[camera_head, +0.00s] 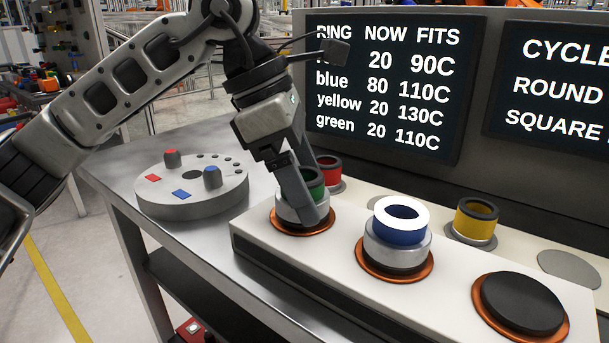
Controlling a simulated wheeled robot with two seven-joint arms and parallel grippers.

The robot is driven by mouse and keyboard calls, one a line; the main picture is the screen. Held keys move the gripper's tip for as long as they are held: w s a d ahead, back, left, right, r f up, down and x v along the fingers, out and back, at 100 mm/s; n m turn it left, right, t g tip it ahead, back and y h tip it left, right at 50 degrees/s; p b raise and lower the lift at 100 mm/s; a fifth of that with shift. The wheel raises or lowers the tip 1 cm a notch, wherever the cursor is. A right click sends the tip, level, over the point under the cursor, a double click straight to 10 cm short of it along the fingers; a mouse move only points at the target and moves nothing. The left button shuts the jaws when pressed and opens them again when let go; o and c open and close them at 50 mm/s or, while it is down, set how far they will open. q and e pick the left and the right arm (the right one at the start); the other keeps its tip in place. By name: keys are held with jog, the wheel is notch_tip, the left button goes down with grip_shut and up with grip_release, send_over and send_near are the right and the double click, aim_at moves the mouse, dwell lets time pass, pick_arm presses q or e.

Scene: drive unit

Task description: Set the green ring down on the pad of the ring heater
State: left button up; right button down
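The green ring (316,188) is at the left pad of the ring heater (461,292), with a silver lower part (288,211) beneath it and the orange rim (303,230) of that pad around its foot. My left gripper (308,203) points down at the green ring from above. One finger lies across the front of the ring and hides much of it; the other finger is hard to make out. I cannot tell whether the fingers press on the ring or whether it rests fully on the pad. My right gripper is out of view.
A blue ring (400,231) with a white top stands on the middle pad. The right pad (522,301) is bare and black. Behind are a red ring (329,165), a yellow ring (476,221) and an empty disc (569,267). A round grey fixture (187,204) stands left.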

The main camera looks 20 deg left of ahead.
pick_arm(q)
jog(key=shift+f, duration=0.1)
jog(key=p+v, duration=0.1)
jog(key=v, duration=0.6)
jog(key=shift+w+p, duration=0.1)
jog(key=shift+p, duration=0.3)
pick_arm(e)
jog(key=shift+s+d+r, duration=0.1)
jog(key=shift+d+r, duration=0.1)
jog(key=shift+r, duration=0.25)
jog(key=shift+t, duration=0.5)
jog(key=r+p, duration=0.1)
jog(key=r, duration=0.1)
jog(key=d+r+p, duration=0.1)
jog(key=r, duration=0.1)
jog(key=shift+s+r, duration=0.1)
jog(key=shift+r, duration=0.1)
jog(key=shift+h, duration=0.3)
pick_arm(q)
jog(key=w+v, duration=0.1)
jog(key=v, duration=0.8)
jog(key=shift+s, duration=0.5)
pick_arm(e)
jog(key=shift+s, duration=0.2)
pick_arm(q)
jog(key=shift+a, duration=0.1)
